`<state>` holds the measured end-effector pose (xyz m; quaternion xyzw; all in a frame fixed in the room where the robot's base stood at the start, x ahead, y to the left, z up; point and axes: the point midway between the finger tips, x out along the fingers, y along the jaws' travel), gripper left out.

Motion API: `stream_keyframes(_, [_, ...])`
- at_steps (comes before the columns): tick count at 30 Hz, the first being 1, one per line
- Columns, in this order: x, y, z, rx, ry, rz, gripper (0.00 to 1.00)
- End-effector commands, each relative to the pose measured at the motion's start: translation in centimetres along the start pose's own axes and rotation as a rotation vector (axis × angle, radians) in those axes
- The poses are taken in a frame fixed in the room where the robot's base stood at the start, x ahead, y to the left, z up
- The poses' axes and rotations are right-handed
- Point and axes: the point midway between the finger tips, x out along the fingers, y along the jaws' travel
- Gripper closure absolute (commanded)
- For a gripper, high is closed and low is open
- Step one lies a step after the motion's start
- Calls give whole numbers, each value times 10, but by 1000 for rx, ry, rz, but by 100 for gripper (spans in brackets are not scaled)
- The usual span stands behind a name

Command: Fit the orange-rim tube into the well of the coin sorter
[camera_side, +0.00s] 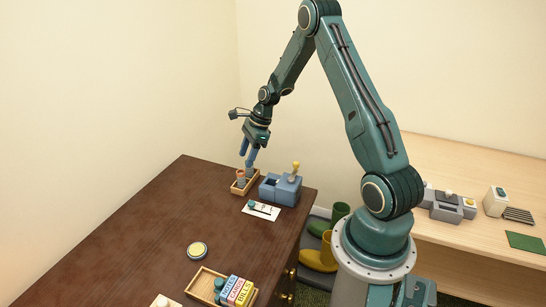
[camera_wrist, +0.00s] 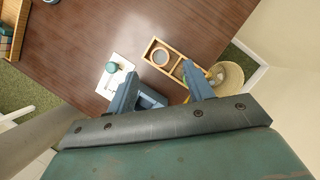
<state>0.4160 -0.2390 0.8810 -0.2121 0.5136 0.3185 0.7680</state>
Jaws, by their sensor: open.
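The coin sorter (camera_side: 275,189) is a blue-grey box with an opening in its top and a yellow-knobbed lever, on the brown table. Part of it shows between my fingers in the wrist view (camera_wrist: 150,98). A wooden rack (camera_side: 250,186) stands beside it; the rack also shows in the wrist view (camera_wrist: 152,45). A tube with an orange-tan top (camera_side: 240,175) stands upright in the rack; its round rim shows in the wrist view (camera_wrist: 160,57). My gripper (camera_side: 248,162) is open and empty, pointing down just above the rack. Its fingers show apart in the wrist view (camera_wrist: 160,72).
A white card (camera_side: 262,211) with a teal-topped item lies in front of the sorter. A round yellow-topped tin (camera_side: 197,250) and a wooden tray (camera_side: 207,283) with labelled blocks sit nearer. Boots (camera_side: 318,260) stand on the floor.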

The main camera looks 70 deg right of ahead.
Motion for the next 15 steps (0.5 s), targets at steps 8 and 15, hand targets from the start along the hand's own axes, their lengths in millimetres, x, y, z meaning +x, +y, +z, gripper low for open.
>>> stream_keyframes(8, [21, 0, 0, -1, 0, -1, 48])
stream_keyframes(15, [23, 0, 0, -1, 0, -1, 48])
